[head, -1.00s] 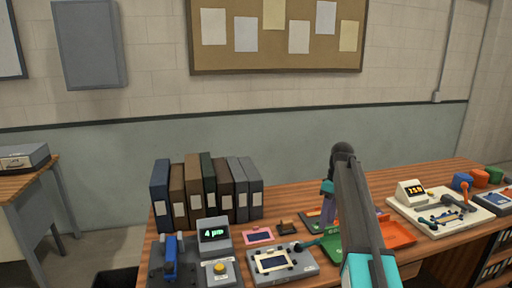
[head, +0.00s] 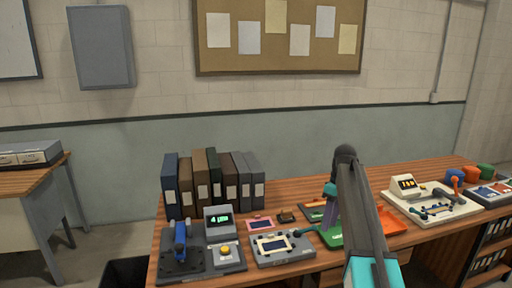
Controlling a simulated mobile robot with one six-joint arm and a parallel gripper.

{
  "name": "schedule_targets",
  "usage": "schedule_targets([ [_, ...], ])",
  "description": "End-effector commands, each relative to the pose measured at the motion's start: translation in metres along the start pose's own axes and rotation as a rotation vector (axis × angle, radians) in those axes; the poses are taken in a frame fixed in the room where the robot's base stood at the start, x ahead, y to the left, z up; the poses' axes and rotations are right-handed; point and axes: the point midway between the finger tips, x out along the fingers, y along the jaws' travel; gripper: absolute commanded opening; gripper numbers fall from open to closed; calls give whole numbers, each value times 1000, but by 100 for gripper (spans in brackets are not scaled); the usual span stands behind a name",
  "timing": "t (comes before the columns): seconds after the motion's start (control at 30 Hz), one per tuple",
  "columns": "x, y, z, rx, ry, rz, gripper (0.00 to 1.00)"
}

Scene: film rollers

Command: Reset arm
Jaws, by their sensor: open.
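My arm rises from the bottom right to a dark elbow, then folds down behind itself in teal and purple. My gripper (head: 331,233) is at its lower end, low over the green tray (head: 326,242). It is open; its fingertips are small and partly hidden by my upper arm, and I see nothing held in it.
The wooden bench (head: 290,215) carries binders (head: 213,185), a device with a green display (head: 218,220), a grey unit with a dark window (head: 275,246), an orange tray (head: 392,222) and a white machine (head: 432,208). A corkboard (head: 280,67) hangs behind. Space above the bench is open.

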Motion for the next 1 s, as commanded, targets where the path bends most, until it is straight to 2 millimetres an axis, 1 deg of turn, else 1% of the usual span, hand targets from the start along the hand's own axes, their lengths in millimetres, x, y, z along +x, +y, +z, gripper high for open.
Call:
schedule_targets([
  [0.07, 1, 0, 0, 1, 0, 0, 41],
  [0.1, 7, -1, 1, 5, -2, -2, 41],
  [0.27, 22, -2, 2, 23, -8, -7, 41],
  [0.47, 47, -4, 4, 49, -16, -12, 41],
  [0.57, 65, -6, 5, 67, -23, -17, 41],
  [0.67, 85, -9, 7, 88, -30, -21, 41],
  [0.77, 110, -14, 10, 114, -41, -28, 41],
  [1.0, 192, -33, 24, 203, -75, -44, 41],
])
